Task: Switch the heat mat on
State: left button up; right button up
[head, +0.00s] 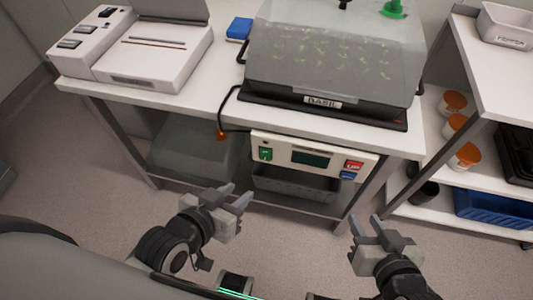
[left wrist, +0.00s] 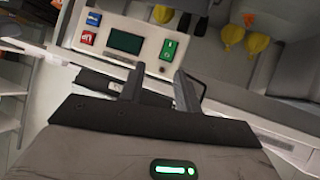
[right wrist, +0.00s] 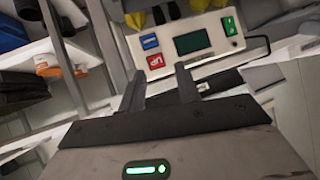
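The heat mat (head: 255,99) is a thin black sheet under a clear-lidded seedling tray labelled BASIL (head: 322,101). Its white controller (head: 280,150) is fixed to the bench front, with a green switch (head: 265,154), a dark display (head: 311,158), a red UP button (head: 353,166) and a blue button (head: 348,175). The green switch also shows in the left wrist view (left wrist: 168,50) and right wrist view (right wrist: 229,26). My left gripper (head: 239,194) is open and empty, below and left of the switch and apart from it. My right gripper (head: 367,219) is open and empty, below the controller's right end.
A black cable (head: 222,108) runs from the mat to the controller, with an orange piece at the bench edge. A white device (head: 150,55) stands on the bench left. A shelf unit (head: 490,80) with orange-lidded jars and a blue tray (head: 490,207) is on the right.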

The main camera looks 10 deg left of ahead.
dwell(0.3)
